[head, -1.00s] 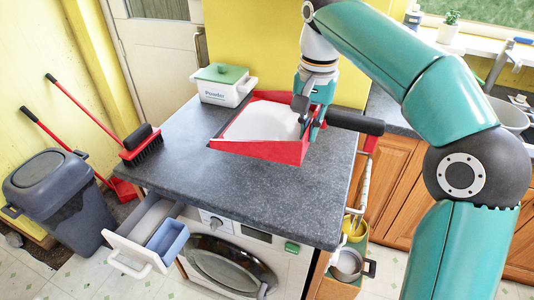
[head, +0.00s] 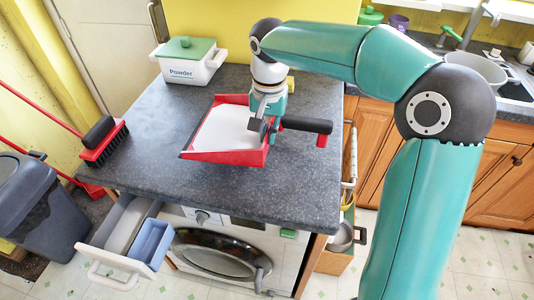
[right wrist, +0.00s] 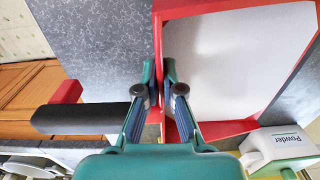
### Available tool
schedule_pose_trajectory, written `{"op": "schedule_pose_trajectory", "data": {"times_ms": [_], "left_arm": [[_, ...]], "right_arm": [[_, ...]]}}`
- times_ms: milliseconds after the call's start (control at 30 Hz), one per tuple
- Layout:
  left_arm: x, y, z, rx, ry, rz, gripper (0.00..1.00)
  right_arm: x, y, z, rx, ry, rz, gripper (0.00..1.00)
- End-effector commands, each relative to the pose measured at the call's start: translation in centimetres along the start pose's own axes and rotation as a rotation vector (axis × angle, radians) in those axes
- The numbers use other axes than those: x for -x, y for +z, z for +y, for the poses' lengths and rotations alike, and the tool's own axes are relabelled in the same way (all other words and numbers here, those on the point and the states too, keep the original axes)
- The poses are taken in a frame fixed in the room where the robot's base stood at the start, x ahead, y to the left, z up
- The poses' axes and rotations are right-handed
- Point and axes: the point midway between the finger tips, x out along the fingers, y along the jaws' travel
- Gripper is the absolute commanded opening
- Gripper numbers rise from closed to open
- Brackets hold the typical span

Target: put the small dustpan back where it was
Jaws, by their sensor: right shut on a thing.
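The small dustpan (head: 225,157) is red with a whitish inside and a black handle (head: 308,125). It is over the dark countertop (head: 150,120), its open edge towards the lower left and its handle towards the right. My right gripper (head: 262,124) is shut on its wall at the handle end. In the right wrist view the gripper (right wrist: 162,75) pinches the red wall of the dustpan (right wrist: 235,55), the handle (right wrist: 80,118) to the left. I cannot tell whether the dustpan touches the countertop. My left gripper is out of view.
A white Powder box (head: 188,64) with a green lid stands at the back left of the countertop. An open drawer (head: 125,235) juts out in front.

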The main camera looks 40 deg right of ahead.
Motion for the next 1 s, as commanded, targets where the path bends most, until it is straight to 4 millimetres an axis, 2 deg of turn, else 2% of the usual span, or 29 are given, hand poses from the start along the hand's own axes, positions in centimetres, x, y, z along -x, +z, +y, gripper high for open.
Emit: {"op": "schedule_pose_trajectory", "data": {"times_ms": [100, 267, 533, 933, 1000], "left_arm": [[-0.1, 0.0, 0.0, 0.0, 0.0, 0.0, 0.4], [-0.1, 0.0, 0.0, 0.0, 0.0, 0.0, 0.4], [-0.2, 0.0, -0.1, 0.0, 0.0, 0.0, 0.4], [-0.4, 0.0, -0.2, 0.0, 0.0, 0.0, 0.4], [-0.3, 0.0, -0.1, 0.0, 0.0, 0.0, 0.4]], "right_arm": [[-1.6, 0.0, 0.1, -0.001, 0.001, -0.001, 0.0], [-2.6, 0.0, 0.2, -0.002, 0.001, 0.0, 0.0], [-6.1, 0.0, 0.3, -0.001, 0.002, 0.0, 0.0], [-6.8, 0.0, 0.3, -0.002, 0.0, 0.001, 0.0], [-6.7, 0.0, 0.3, -0.002, 0.0, 0.0, 0.16]]}}
